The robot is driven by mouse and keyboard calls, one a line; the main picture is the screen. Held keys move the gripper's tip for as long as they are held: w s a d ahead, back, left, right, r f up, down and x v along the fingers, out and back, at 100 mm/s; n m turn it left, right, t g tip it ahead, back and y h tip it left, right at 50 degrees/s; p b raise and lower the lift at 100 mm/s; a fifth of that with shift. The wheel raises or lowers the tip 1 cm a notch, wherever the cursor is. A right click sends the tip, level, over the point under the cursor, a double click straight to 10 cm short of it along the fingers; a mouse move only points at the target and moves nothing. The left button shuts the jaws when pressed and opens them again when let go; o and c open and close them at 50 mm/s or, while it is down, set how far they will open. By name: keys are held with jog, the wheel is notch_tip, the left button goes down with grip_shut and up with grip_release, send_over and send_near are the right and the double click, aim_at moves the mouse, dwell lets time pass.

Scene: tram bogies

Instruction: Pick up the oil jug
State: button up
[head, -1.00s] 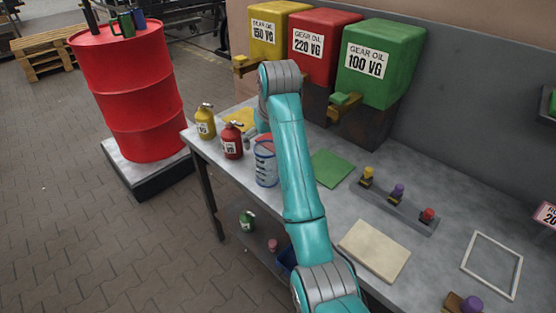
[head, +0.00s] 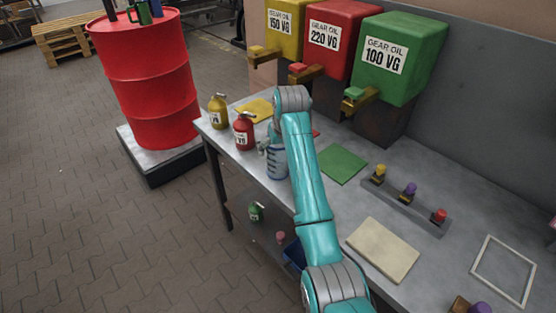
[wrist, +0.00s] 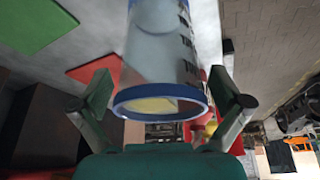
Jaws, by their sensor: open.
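The oil jug, a clear cylinder with dark graduation marks and a blue rim, stands on the grey workbench (head: 330,205) in the head view (head: 277,163), partly hidden by my arm. In the wrist view the jug (wrist: 165,50) appears upside down, rim toward me, with pale yellow showing inside the rim. My gripper (wrist: 160,88) is open, with one finger on each side of the jug. Whether either finger touches it I cannot tell. In the head view my gripper is mostly hidden behind my arm.
A red bottle (head: 244,132) and a yellow bottle (head: 218,113) stand left of the jug. Green (head: 400,65), red and yellow oil tanks with taps stand behind. A green mat (head: 342,164), lever block (head: 408,197) and beige board (head: 382,250) lie to the right.

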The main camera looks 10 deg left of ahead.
jog(key=shift+w+f, duration=0.1)
jog(key=shift+f, duration=0.2)
jog(key=c, duration=1.2)
